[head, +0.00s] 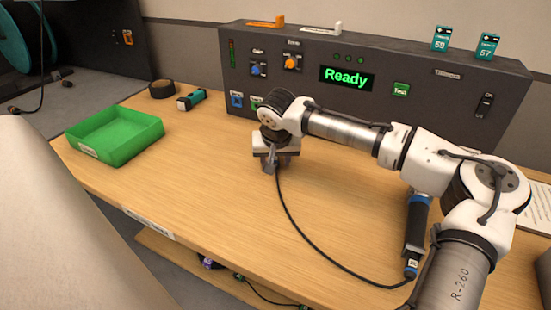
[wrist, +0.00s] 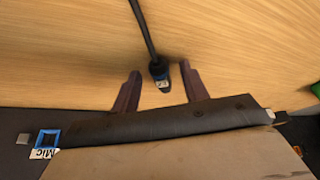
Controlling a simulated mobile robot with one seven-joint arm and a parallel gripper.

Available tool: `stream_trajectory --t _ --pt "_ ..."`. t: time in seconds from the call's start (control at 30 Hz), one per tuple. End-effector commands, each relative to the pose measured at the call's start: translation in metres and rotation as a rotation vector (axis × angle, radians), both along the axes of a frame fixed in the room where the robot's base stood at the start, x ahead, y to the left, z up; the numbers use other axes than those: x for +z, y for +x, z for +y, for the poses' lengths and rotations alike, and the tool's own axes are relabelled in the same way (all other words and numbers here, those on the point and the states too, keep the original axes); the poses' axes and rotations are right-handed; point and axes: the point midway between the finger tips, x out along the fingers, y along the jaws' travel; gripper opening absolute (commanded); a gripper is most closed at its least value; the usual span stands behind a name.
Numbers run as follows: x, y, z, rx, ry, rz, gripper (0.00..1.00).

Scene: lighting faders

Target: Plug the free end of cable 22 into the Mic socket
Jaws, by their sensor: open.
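The fingers are apart, with a gap on each side of the plug. In the head view my gripper (head: 275,166) is low over the middle of the table, and the black cable (head: 305,235) runs from it to the right. The blue-framed Mic socket (wrist: 47,138) shows at lower left in the wrist view; a blue socket (head: 237,100) shows on the panel in the head view.
The dark panel (head: 460,105) with a lit "Ready" display (head: 346,78) stands along the table's back. A black-and-blue handle (head: 416,225) lies right. The front middle is mostly clear.

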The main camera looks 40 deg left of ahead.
Motion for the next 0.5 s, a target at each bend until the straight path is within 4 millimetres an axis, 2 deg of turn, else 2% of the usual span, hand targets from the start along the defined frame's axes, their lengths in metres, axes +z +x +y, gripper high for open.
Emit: stream_trajectory --t 0.07,0.4,0.5 --pt "0.0001 0.0000 0.0000 0.000 0.000 0.000 0.45" --pt "0.0001 0.0000 -0.0002 0.000 0.000 0.000 0.00" --pt "0.0013 0.0000 -0.0001 0.000 0.000 0.000 0.00"
